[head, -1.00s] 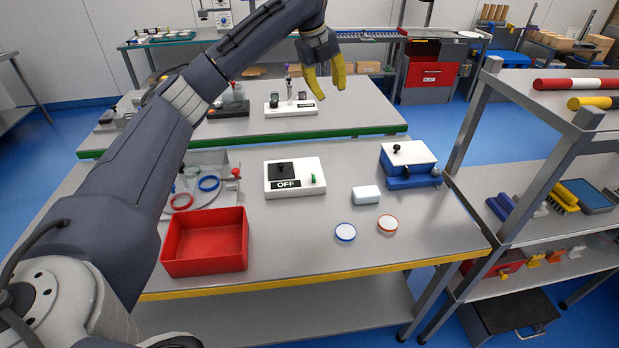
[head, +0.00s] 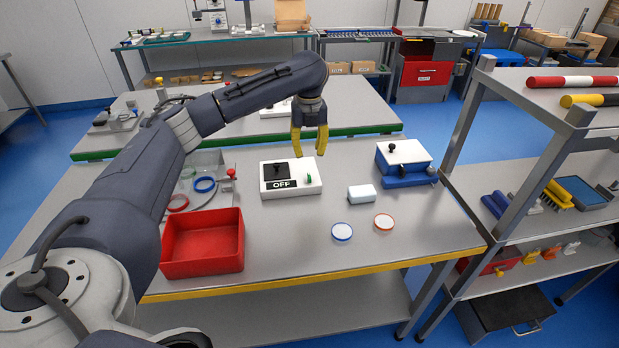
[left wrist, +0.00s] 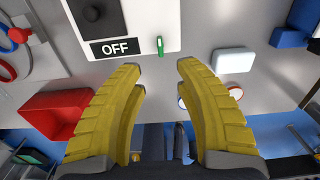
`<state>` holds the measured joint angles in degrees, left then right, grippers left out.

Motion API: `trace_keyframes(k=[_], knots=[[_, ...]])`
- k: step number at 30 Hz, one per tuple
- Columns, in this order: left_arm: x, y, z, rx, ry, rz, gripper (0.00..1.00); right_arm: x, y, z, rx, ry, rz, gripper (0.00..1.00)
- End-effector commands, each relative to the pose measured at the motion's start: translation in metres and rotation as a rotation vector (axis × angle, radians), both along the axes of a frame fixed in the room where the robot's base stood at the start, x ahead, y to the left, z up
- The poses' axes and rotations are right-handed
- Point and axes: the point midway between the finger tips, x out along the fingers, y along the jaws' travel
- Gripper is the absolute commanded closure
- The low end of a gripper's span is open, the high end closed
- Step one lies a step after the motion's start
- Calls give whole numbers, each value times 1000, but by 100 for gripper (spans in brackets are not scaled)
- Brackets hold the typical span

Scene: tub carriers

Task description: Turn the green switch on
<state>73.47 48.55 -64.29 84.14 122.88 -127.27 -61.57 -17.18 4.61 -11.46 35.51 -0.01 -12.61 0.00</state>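The white switch box (head: 304,188) sits on the grey table, with a black panel at its left and an "OFF" label (head: 281,184) on its front. The small green switch (head: 308,179) stands upright at the right of the label. In the left wrist view the green switch (left wrist: 160,45) is just beyond the space between my fingertips, and the "OFF" label (left wrist: 115,48) is to its left. My left gripper (head: 309,153) has yellow fingers, is open and empty, and hangs above the box, apart from it. My right gripper is not in view.
A red bin (head: 203,268) stands at the table's front left. A white block (head: 362,193) and two round lids (head: 342,232) lie right of the box. A blue and white device (head: 405,165) is at the right. The front middle of the table is clear.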

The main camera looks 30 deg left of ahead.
Motion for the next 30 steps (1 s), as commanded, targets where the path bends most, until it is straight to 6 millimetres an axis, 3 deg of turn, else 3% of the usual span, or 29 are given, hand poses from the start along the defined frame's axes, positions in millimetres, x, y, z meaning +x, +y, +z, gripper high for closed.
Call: trace_keyframes(k=[6, 15, 22, 30], knots=[[-1, -1, -42, -2, 4, 1, 66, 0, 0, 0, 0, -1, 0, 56], [0, 0, -87, 0, 1, 2, 66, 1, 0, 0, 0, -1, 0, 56], [0, 0, -106, -1, 1, 2, 66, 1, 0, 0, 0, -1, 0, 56], [0, 0, -111, 0, -1, 1, 66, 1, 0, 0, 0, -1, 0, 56]])
